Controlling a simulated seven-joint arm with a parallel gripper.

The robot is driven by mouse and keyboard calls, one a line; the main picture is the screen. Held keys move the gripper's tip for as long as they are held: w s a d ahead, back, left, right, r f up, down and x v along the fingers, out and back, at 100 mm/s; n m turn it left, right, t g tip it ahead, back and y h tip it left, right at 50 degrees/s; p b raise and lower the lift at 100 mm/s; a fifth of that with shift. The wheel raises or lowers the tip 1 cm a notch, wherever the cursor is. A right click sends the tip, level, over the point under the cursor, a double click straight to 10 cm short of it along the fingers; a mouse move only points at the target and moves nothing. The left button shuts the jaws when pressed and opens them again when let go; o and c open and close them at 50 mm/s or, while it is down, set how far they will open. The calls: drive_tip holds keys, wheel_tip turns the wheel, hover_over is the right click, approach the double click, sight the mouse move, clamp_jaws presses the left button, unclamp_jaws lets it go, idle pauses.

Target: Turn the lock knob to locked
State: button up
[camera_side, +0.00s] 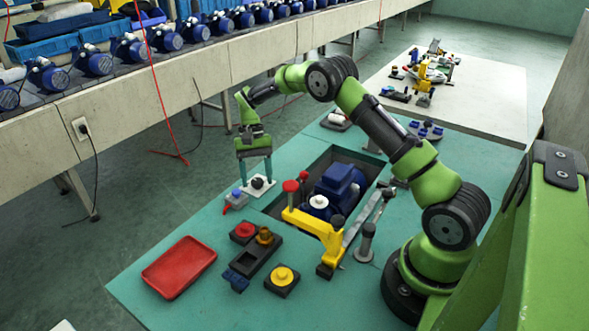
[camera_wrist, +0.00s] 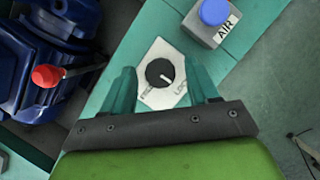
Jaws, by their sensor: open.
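The lock knob (camera_wrist: 159,72) is round and black with a white pointer line, on a white plate (camera_wrist: 149,52). Its pointer aims down and right in the wrist view, towards the right-hand label, which seems to read LOCK; the left label is partly unreadable. I cannot tell if the pointer lines up fully with a label. My gripper (camera_wrist: 161,69) is open, with one teal finger on each side of the knob and visible gaps between. In the side view my gripper (camera_side: 256,180) points down over the white plate (camera_side: 264,189); the knob is small there.
A grey AIR box with a blue button (camera_wrist: 214,12) stands close beside the plate. A blue pump (camera_side: 338,187) sits in a recess, with a yellow clamp arm (camera_side: 312,222) and red-topped lever near it. A red tray (camera_side: 179,266) lies at the front left.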

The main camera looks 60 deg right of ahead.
drive_tip(key=v, duration=1.2)
drive_tip(key=shift+d, duration=0.15)
drive_tip(key=s+a+r+n+t, duration=0.2)
drive_tip(key=s+a+r+t, duration=0.3)
drive_tip(key=s, duration=0.9)
drive_tip(key=s+a+r+n+t+h, duration=0.1)
drive_tip(key=s+a+r+t, duration=0.4)
drive_tip(key=s, duration=0.9)
drive_tip(key=a+r+n, duration=0.1)
drive_tip(key=a+r, duration=0.1)
drive_tip(key=a, duration=0.2)
drive_tip(key=shift+n, duration=0.4)
drive_tip(key=shift+o, duration=0.4)
drive_tip(key=shift+a, duration=0.15)
